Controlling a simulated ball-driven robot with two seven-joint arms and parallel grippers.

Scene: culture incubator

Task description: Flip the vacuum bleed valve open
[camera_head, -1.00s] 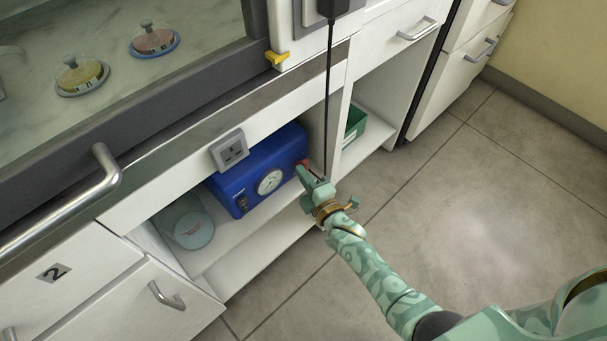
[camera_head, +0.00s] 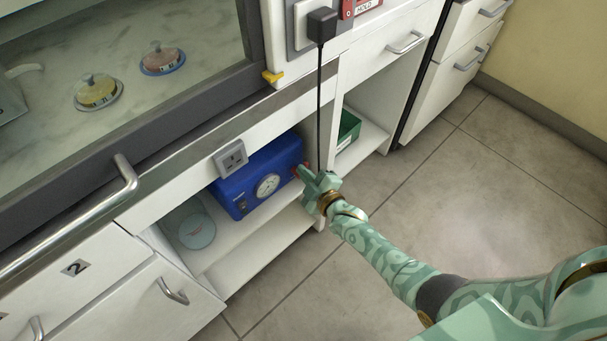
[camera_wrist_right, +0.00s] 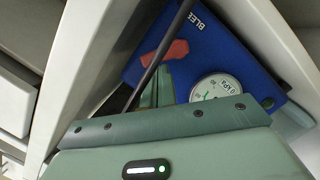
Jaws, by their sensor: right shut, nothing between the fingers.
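The blue vacuum pump box (camera_head: 262,165) with a round gauge (camera_head: 267,186) sits on the open shelf under the hood. Its red bleed valve lever (camera_wrist_right: 165,54) shows in the right wrist view near white lettering reading "BLEE", the rest cut off. The lever lies aslant across the blue face. My right gripper (camera_head: 304,172) is at the right end of the pump, shut and empty. In the right wrist view its fingertips (camera_wrist_right: 158,90) are close below the lever; I cannot tell whether they touch it. In the head view the gripper mostly hides the lever. My left gripper is not in view.
A black cable (camera_head: 319,110) hangs from a plug (camera_head: 322,25) down beside my right gripper and crosses the wrist view. A cabinet side panel (camera_head: 330,125) stands right of the pump. A green box (camera_head: 348,130) is in the neighbouring bay. Floor in front is clear.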

